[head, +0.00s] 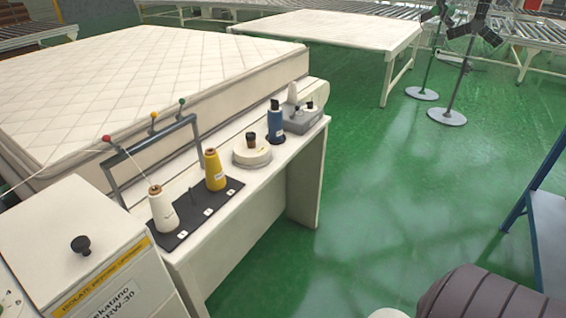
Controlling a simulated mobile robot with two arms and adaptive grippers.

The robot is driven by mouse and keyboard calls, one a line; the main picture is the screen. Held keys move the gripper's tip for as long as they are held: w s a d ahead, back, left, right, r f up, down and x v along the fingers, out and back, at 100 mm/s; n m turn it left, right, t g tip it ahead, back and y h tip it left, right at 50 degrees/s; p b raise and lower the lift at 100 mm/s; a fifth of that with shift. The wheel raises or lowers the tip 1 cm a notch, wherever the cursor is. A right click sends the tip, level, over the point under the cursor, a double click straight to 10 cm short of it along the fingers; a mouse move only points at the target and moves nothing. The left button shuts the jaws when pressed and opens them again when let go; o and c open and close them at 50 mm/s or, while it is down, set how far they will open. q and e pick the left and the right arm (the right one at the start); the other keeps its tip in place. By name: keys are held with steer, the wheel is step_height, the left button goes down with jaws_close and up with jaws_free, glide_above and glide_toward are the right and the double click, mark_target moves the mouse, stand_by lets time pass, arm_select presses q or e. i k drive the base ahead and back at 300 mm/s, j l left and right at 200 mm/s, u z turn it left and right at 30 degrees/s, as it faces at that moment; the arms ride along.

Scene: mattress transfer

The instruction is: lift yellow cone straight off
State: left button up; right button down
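The yellow cone (214,172) is a spool of yellow thread with a brown top. It stands upright on a black plate (188,234) with small white labels, on a narrow white table. A white thread cone (163,212) stands nearer on the same plate, with a thread running up from its top. Neither of my grippers shows in the head view.
A grey guide frame (150,153) with red, yellow and green knobs rises behind the cones. A round white base (252,151) and a blue cone (275,123) stand farther along the table. A mattress (130,75) lies behind. Green floor at right is mostly clear.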

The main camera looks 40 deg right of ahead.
mark_target(215, 178)
steer(key=z, duration=0.75)
steer(key=i+l+z, duration=0.15)
steer(key=i+l, duration=0.2)
steer(key=l, duration=0.15)
steer(key=i+l+z, duration=0.1)
steer(key=i+l, duration=0.25)
steer(key=l, duration=0.1)
